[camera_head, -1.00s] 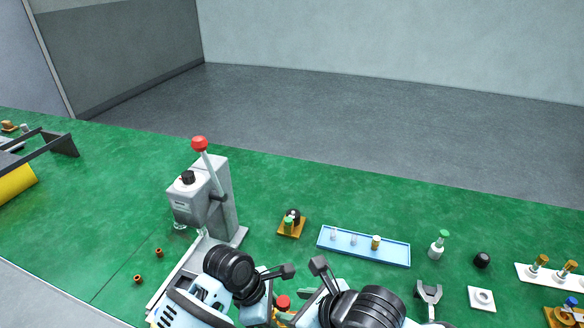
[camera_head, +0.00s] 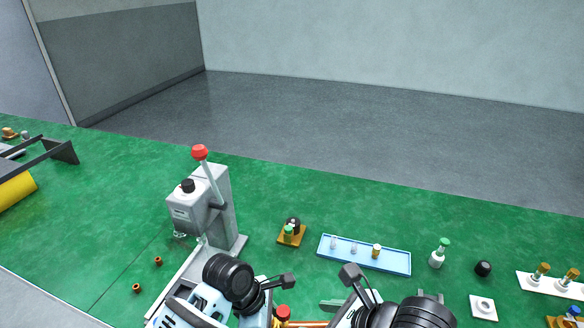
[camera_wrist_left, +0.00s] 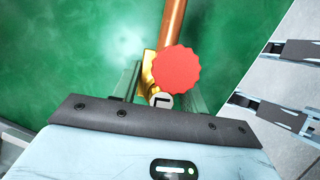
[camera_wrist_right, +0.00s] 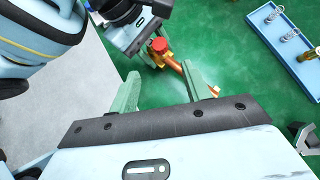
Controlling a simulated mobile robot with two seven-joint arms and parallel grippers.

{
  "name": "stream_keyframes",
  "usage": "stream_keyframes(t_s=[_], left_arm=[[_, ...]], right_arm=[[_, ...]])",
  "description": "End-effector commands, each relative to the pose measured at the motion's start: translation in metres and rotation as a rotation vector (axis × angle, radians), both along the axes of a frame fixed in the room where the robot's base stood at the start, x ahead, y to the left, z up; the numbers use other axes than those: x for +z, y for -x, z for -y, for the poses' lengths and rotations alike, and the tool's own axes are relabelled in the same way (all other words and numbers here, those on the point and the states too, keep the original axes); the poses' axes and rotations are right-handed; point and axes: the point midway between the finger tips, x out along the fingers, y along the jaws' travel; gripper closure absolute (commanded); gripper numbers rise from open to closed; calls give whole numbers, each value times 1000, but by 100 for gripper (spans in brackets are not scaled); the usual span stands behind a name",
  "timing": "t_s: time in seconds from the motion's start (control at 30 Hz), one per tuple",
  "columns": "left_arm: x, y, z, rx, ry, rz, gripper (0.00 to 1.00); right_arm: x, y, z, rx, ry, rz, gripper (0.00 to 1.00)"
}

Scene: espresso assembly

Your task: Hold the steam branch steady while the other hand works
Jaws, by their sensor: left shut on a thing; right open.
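The steam branch shows as a copper pipe (camera_wrist_left: 173,22) with a brass valve body (camera_wrist_left: 148,72) and a red scalloped knob (camera_wrist_left: 179,72). In the head view, its red knob (camera_head: 282,312) and part of the copper pipe (camera_head: 308,323) show at the bottom edge. My left gripper (camera_wrist_left: 150,88) is shut on the branch at the brass fitting; the knob hides part of the grip. The right wrist view shows the branch's pipe (camera_wrist_right: 172,64) running out from the left gripper. My right gripper (camera_wrist_right: 162,82) is open, with its fingers apart above the pipe and nothing clearly between them.
The grey lever machine (camera_head: 205,205) with a red-topped lever stands left of my arms. A blue tray (camera_head: 390,261) with small parts lies beyond them. A brown base with small parts (camera_head: 291,236), a green-capped bottle (camera_head: 438,254) and a white square (camera_head: 483,306) lie nearby.

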Motion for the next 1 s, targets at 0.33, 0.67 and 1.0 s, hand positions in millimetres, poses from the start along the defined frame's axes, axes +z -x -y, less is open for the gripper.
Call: stream_keyframes(t_s=[0.33, 0.67, 1.0], left_arm=[[0, 0, 0, 1, -1, -1, 100], [0, 0, 0, 0, -1, -1, 100], [0, 0, 0, 0, -1, -1, 100]], right_arm=[[38, 25, 30, -1, -1, 2, 52], [43, 29, 34, -1, 0, -1, 52], [42, 28, 34, 4, 2, -2, 51]])
